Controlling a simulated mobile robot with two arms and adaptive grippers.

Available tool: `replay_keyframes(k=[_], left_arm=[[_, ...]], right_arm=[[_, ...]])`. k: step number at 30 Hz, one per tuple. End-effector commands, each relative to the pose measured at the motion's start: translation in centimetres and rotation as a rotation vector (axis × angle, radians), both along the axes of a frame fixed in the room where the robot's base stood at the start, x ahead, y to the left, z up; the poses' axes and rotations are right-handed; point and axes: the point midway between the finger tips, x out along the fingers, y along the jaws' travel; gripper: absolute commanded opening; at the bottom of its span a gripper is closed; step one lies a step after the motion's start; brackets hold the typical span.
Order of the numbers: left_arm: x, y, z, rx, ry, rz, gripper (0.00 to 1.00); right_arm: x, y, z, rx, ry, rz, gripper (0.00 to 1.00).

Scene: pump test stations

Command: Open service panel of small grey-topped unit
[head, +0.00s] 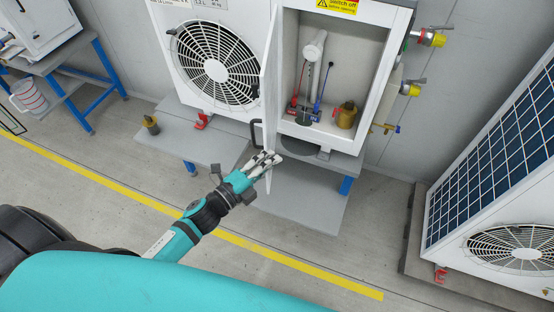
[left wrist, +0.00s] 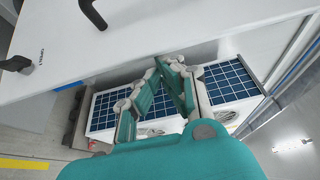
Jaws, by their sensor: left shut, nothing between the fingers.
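The white unit (head: 223,100) stands on a grey bench in the head view, with its top cut off by the frame, so its colour cannot be told. Its service panel (head: 269,85) stands open, swung outward and seen nearly edge-on, with a black handle (head: 256,134) low on it. The open compartment (head: 345,52) shows a grey pipe, red and blue hoses and a brass part. My right gripper is out of view.
Brass valves (head: 425,38) stick out from the open unit's right side. A grey bench (head: 300,198) lies below it. A blue-legged table (head: 60,65) is at the upper left. The floor ahead is clear.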

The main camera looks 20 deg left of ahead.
Motion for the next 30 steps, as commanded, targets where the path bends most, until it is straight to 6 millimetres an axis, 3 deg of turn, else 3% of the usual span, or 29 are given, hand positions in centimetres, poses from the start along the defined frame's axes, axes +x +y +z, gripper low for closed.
replay_keyframes(k=[9,13,18,30], left_arm=[[-1.4,7.7,-0.4,0.009,0.006,-0.185,0.00],[-1.5,9.8,-0.1,0.004,0.005,-0.188,0.00],[-1.5,10.6,0.1,0.000,0.004,-0.188,0.00],[-1.4,10.5,0.1,0.001,0.003,-0.187,0.00]], right_arm=[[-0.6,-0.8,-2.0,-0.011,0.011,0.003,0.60],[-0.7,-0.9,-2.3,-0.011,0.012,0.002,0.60],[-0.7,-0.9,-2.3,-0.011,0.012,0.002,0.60],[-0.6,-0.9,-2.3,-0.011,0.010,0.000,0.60]])
